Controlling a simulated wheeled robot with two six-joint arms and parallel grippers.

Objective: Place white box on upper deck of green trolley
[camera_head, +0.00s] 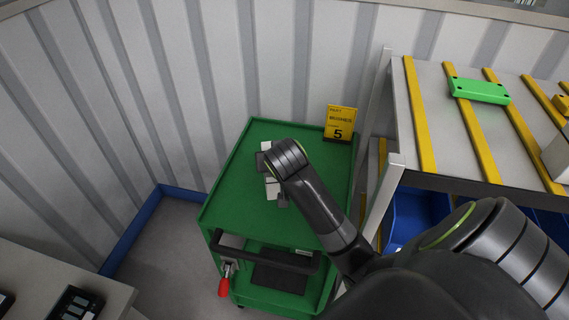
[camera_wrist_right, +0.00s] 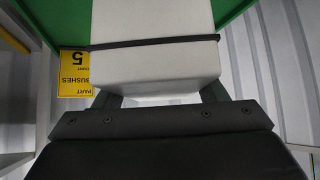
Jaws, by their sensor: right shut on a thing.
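The green trolley (camera_head: 233,185) stands in the middle of the head view, with a flat upper deck and a lower shelf. My right arm reaches over the upper deck. The white box (camera_head: 271,188) shows in part beneath my right wrist, over the middle of that deck. In the right wrist view the white box (camera_wrist_right: 150,70) has a dark strap around it and sits between the fingers of my right gripper (camera_wrist_right: 160,97), which is shut on it. I cannot tell whether the box touches the deck. My left gripper is not in view.
A yellow sign reading 5 (camera_head: 340,122) stands at the deck's back right corner. A rack with yellow strips (camera_head: 425,125) holds a green part (camera_head: 479,91) on the right. A red-handled item (camera_head: 224,285) hangs at the trolley's front. The deck's left side is clear.

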